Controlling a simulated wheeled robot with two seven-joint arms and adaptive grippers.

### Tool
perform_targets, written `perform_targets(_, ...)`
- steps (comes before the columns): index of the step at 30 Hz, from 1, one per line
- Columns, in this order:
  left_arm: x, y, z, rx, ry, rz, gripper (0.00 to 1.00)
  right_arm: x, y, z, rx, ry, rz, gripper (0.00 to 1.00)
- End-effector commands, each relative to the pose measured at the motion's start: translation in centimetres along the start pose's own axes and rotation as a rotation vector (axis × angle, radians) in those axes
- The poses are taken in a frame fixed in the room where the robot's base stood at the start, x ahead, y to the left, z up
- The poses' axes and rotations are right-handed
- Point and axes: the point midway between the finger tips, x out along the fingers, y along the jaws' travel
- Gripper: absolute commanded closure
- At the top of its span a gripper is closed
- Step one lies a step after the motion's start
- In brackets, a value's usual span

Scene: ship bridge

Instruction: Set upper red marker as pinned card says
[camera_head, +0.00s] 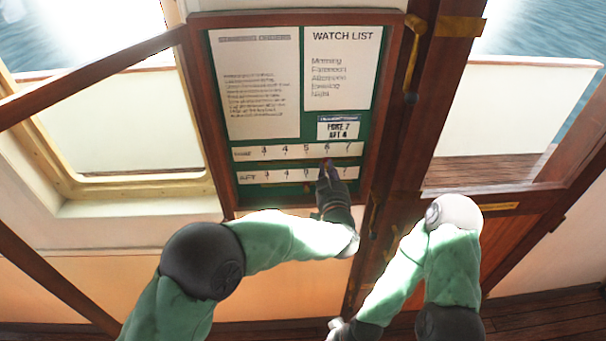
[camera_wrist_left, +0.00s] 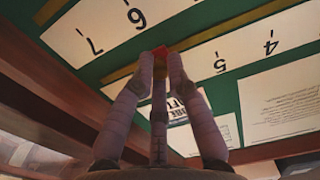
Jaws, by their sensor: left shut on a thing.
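The pinned card (camera_head: 338,129) reads FORE 7, AFT 4. Below it on the green board run the upper scale, FORE (camera_head: 276,153), and the lower scale, AFT (camera_head: 248,178), numbered from 3 to 7. My left gripper (camera_head: 326,168) is just below the upper scale, near its 6. In the left wrist view its fingers (camera_wrist_left: 161,62) are shut on the upper red marker (camera_wrist_left: 160,52), at the brass rail between the scales. The fingers hide part of the upper scale there. My right gripper (camera_head: 338,327) is low at the bottom edge, its fingers unclear.
The WATCH LIST sheet (camera_head: 338,70) and a standing orders sheet (camera_head: 255,85) fill the board's upper part. A raised wooden frame (camera_head: 381,120) edges the board. A wooden door post (camera_head: 432,90) stands to the right and a window (camera_head: 120,120) to the left.

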Motion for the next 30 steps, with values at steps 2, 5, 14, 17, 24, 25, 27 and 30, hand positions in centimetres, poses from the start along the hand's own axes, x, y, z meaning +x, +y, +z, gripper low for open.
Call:
perform_targets(2, 0.1, 2.0, -0.3, -0.004, 0.009, 0.002, 1.00, 0.2, 0.1, 0.0, 0.000, 0.000, 0.000, 0.55)
perform_targets(5, 0.1, 3.8, -0.4, -0.003, 0.008, 0.001, 1.00, 0.3, 0.1, 0.0, 0.000, 0.000, 0.000, 0.55)
perform_targets(14, 0.1, 6.3, -0.6, -0.005, 0.009, -0.002, 1.00, 0.3, 0.1, 0.0, 0.000, 0.000, 0.000, 0.55)
perform_targets(17, 0.1, 6.5, -0.7, -0.005, 0.010, -0.001, 1.00, 0.3, 0.1, 0.0, 0.000, 0.000, 0.000, 0.55)
perform_targets(24, 0.1, 6.5, -0.8, -0.005, 0.011, 0.001, 1.00, 0.3, 0.1, 0.0, 0.000, 0.000, 0.000, 0.55)
perform_targets(25, 0.1, 6.5, -0.8, -0.005, 0.011, 0.002, 0.76, 0.3, 0.1, 0.0, 0.000, 0.000, 0.000, 0.55)
perform_targets(27, 0.1, 6.5, -0.7, -0.005, 0.010, 0.002, 0.60, 0.3, 0.1, 0.0, 0.000, 0.000, 0.000, 0.55)
perform_targets(30, 0.1, 6.5, -0.5, -0.003, 0.007, 0.001, 0.60, 0.3, 0.1, 0.0, 0.000, 0.000, 0.000, 0.55)
